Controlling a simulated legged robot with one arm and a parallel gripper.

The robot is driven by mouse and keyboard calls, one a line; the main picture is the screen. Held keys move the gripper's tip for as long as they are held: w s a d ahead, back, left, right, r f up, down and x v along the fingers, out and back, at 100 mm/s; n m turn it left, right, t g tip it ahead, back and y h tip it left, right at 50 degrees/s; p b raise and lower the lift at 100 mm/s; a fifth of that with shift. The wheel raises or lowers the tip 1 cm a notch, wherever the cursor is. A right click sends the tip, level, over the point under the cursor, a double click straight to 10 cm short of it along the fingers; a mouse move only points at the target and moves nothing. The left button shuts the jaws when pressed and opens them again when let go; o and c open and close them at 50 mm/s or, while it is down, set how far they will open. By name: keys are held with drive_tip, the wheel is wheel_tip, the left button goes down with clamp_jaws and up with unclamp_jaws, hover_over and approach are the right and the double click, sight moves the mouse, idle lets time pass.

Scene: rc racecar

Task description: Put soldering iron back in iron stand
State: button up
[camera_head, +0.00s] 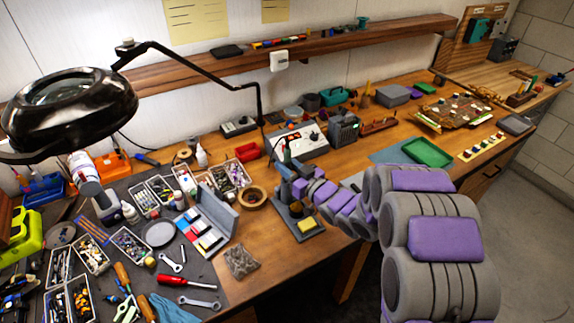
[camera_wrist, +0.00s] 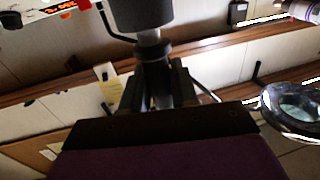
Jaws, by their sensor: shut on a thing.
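My gripper (camera_head: 285,182) is at the end of my grey and purple arm, above the iron stand in the head view. In the wrist view, my gripper (camera_wrist: 155,78) is shut on the soldering iron (camera_wrist: 152,58), whose thick grey part fills the top of the picture. In the head view a thin upright part of the iron (camera_head: 287,152) shows above the gripper. The iron stand (camera_head: 312,233) has a dark base and a yellow sponge (camera_head: 306,224); my gripper partly hides it. Whether the iron touches the stand cannot be told.
A tape roll (camera_head: 252,197) and an open grey case (camera_head: 213,225) lie left of the stand. A magnifier lamp (camera_head: 68,105) hangs at the left. Bare wood (camera_head: 268,270) lies in front.

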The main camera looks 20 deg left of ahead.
drive_tip(key=shift+f, duration=0.6)
drive_tip(key=o, duration=1.4)
drive_tip(key=shift+o, duration=0.2)
drive_tip(key=shift+s+d+r+p, duration=0.2)
drive_tip(key=shift+s+d+r, duration=0.25)
drive_tip(key=shift+d, duration=0.6)
drive_tip(key=shift+s+d+r+p, duration=0.25)
drive_tip(key=shift+s+d, duration=0.45)
drive_tip(key=shift+d, duration=0.3)
drive_tip(key=shift+s+d+r+p, duration=0.2)
drive_tip(key=shift+s+d+r, duration=0.25)
drive_tip(key=shift+d, duration=0.6)
drive_tip(key=shift+s+f, duration=0.1)
